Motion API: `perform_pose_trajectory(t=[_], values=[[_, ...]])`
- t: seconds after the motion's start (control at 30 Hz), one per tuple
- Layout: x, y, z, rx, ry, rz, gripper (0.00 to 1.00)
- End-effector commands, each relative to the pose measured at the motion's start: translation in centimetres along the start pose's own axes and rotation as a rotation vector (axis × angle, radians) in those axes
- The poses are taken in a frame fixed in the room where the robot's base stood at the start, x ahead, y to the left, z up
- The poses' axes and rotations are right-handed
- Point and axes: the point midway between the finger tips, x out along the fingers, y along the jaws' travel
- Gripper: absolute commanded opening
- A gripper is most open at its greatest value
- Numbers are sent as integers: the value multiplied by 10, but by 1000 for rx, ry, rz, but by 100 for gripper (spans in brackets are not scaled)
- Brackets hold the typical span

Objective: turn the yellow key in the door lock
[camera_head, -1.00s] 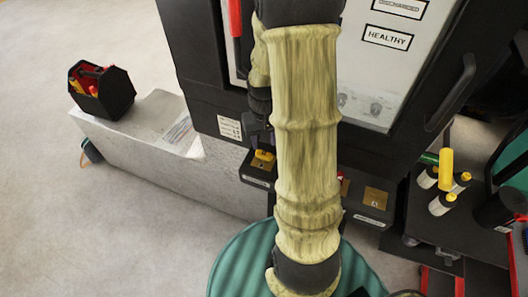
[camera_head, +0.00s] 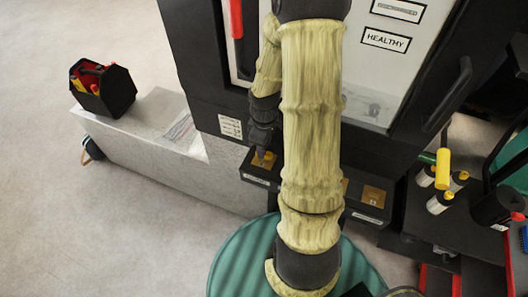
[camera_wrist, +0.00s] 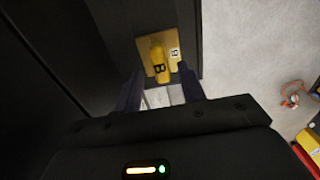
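A yellow key (camera_wrist: 158,62) marked B stands on a brass lock plate (camera_wrist: 174,45) in the wrist view. In the head view this plate (camera_head: 266,158) is on a dark ledge low on the front of the black cabinet (camera_head: 196,70). My gripper (camera_wrist: 160,78) is open, with a finger on each side of the key and visible gaps between. Whether the fingertips reach down beside the key or stop above it is hard to tell. In the head view my gripper (camera_head: 261,152) is right at the plate and hides most of the key.
A toolbox (camera_head: 102,88) stands on a grey plinth (camera_head: 150,140) at left. Bottles and a yellow cylinder (camera_head: 443,168) stand on a dark cart at right. Open floor lies at lower left.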

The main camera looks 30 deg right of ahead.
Motion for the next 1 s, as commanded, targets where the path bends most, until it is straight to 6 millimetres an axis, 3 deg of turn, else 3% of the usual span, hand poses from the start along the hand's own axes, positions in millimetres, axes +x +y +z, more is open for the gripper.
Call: perform_pose_trajectory(t=[0.1,0.23,0.63,0.83,1.0], values=[[18,-1,0,0,-1,-1,40],[28,-1,-1,-1,-1,-1,40],[30,-1,0,1,-1,-1,40],[30,0,0,1,-1,0,1],[31,0,0,33,-1,0,0]])
